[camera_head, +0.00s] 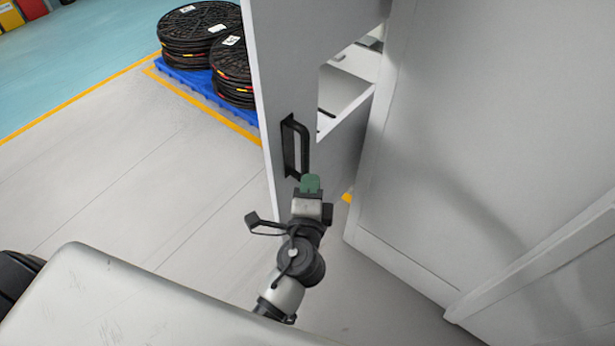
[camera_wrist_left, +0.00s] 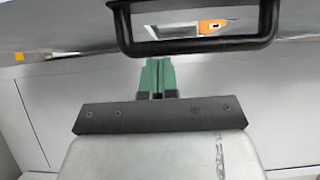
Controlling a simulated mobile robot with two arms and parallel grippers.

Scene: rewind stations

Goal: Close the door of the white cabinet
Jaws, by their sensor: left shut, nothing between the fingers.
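The white cabinet (camera_head: 480,130) fills the right side of the head view. Its door (camera_head: 285,60) stands open, with a black bar handle (camera_head: 290,148) near its left edge. Part of the inside, with a pale shelf, shows through an opening. My left gripper (camera_head: 311,183) has green fingers that are shut and empty, just below the handle's lower end. In the left wrist view the green fingertips (camera_wrist_left: 157,64) point at the black handle (camera_wrist_left: 198,48); I cannot tell whether they touch the door. My right gripper is not in view.
Black reels (camera_head: 200,30) with labels sit on a blue pallet (camera_head: 190,78) behind the door, inside yellow floor lines. The grey floor (camera_head: 130,150) left of the door is clear. The cabinet's large side panel stands close to the right of my left arm.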

